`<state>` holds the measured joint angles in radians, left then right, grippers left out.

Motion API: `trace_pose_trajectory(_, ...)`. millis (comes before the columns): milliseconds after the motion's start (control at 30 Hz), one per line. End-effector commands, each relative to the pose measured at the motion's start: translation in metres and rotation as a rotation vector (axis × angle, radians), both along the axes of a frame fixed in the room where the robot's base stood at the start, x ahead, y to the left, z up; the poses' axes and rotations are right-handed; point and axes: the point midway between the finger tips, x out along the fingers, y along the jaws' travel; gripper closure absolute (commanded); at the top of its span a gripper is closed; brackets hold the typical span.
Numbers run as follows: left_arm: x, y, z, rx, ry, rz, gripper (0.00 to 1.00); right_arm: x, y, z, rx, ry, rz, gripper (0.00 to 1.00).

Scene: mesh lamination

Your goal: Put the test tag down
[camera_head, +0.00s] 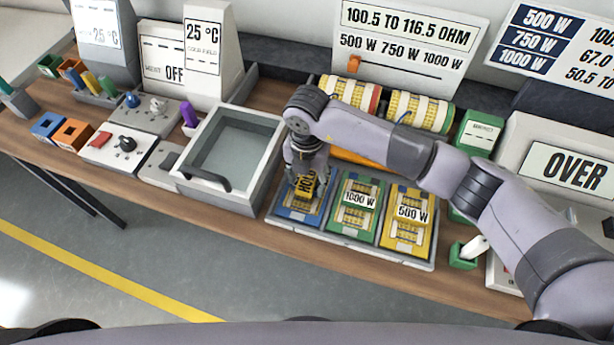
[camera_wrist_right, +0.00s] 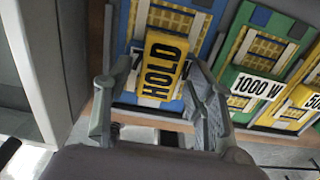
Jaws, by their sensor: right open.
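The test tag, a yellow block marked HOLD (camera_wrist_right: 165,66), lies on the mesh piece in the blue bay (camera_wrist_right: 133,25), over a white label of which only the ends show. In the head view the tag (camera_head: 306,185) is partly hidden under my right gripper (camera_head: 305,176). In the right wrist view the fingers of this gripper (camera_wrist_right: 153,88) are spread, one on each side of the tag, with visible gaps to it. Whether the fingertips touch the mesh or bay is unclear. My left gripper is not in view.
The green 1000 W bay (camera_head: 357,205) and yellow 500 W bay (camera_head: 407,218) sit just right. An open grey basin (camera_head: 268,128) with a dark handle stands close on the left. The table's front edge lies below the tray. Mesh rolls (camera_head: 348,93) stand behind my arm.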

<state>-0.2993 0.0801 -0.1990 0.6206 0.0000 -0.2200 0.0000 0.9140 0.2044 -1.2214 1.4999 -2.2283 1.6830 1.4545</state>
Motion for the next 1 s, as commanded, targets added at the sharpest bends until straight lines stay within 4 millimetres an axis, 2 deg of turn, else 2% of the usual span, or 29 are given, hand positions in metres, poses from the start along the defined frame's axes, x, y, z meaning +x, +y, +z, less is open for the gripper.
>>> trace_pose_trajectory(367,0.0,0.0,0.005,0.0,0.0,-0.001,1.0,0.0,0.0,0.006,0.0,0.0,0.0,0.47)
trace_pose_trajectory(433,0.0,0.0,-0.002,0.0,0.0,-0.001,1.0,0.001,0.0,0.011,0.002,-0.002,0.001,0.47)
trace_pose_trajectory(567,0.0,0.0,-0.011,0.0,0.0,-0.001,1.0,0.002,0.0,0.034,0.004,-0.005,0.001,0.47)
trace_pose_trajectory(800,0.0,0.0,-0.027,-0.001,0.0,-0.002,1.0,0.001,0.001,0.086,0.002,-0.006,0.001,0.47)
trace_pose_trajectory(1000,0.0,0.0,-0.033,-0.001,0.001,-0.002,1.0,0.001,0.0,0.115,0.001,-0.003,-0.001,0.47)
